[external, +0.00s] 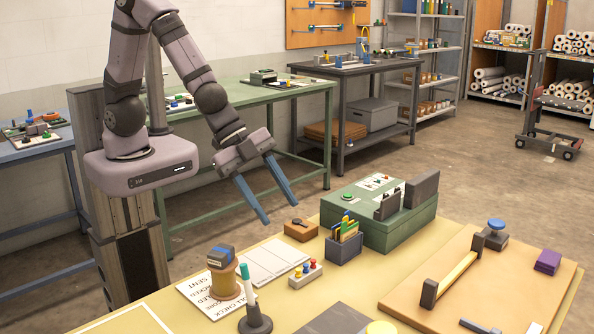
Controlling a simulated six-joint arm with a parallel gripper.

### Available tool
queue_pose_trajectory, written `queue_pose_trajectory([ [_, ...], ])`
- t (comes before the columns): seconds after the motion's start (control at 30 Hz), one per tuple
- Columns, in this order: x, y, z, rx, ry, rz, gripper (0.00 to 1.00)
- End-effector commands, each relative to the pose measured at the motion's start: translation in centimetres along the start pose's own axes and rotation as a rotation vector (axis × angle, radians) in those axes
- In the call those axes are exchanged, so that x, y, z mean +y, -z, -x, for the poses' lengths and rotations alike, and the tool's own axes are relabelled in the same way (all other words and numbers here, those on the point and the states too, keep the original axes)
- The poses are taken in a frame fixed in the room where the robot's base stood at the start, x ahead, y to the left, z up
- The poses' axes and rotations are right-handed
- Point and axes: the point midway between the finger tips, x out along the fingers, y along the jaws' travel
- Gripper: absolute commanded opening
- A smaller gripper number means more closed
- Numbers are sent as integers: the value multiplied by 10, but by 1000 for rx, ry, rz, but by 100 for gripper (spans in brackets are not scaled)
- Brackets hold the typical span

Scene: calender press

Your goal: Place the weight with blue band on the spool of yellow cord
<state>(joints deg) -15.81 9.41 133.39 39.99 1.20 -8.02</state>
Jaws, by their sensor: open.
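A small dark grey block with a blue band (221,257), which looks like the weight, sits on top of the spool of yellow cord (225,283). The spool stands upright on the table, partly over a printed white sheet. My gripper (278,212) is open, with its two blue fingers apart and nothing between them. It hangs in the air above and to the right of the weight in the picture, clear of it. The underside of the weight is hidden where it meets the spool.
A green marker in a dark stand (254,318) is just in front of the spool. A button strip (305,275), a card box (344,245) and a green machine (385,222) stand to the right. A wooden board (480,290) with a yellow bar fills the right side.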

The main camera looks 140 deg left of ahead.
Motion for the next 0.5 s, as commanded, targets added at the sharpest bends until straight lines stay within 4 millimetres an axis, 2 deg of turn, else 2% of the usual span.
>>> queue_pose_trajectory([
  [0.1, 44, -44, 33, -188, -40, 103, 48],
  [0.2, 83, -80, 61, -332, -105, 172, 48],
  [0.3, 118, -108, 87, -446, -174, 218, 48],
  [0.4, 142, -125, 106, -522, -229, 246, 48],
  [0.5, 154, -134, 117, -562, -261, 259, 48],
])
